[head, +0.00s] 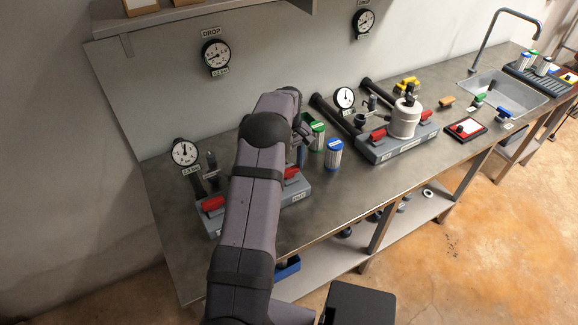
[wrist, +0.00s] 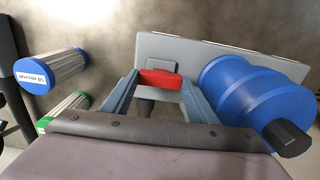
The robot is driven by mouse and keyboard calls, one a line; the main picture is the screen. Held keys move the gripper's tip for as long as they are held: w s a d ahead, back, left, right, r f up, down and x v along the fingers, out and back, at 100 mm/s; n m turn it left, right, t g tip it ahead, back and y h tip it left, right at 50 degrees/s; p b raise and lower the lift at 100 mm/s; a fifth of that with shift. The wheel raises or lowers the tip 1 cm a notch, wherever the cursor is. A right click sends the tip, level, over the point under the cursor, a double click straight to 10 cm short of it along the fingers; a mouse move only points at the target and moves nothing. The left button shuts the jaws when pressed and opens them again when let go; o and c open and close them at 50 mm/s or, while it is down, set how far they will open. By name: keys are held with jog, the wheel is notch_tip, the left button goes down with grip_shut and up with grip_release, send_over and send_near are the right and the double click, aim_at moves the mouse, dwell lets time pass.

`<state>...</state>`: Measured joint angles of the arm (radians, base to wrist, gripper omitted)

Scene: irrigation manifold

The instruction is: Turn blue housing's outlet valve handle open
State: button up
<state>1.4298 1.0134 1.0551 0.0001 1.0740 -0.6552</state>
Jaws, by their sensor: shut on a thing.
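The blue housing (wrist: 232,84) lies to the right in the wrist view, with a black knob (wrist: 288,138) at its near end. In the head view my arm hides it. The red valve handle (wrist: 160,79) lies crosswise between the two fingers of my gripper (wrist: 158,84), which is shut on it. In the head view a red handle (head: 291,173) shows just right of my arm, and another red handle (head: 212,203) shows to its left. Both are on the left grey base (head: 292,195). My fingertips are hidden in the head view.
A blue-banded cartridge (head: 333,155) and a green-banded cartridge (head: 316,135) stand close to the right of the base. A gauge (head: 185,152) stands at the left. A second base (head: 372,152) bears a white housing (head: 405,118). The front bench strip is clear.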

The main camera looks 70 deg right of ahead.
jog(key=shift+r, duration=0.1)
jog(key=o, duration=1)
jog(key=shift+o, duration=0.2)
jog(key=shift+r+b, duration=1.05)
jog(key=shift+r, duration=2.6)
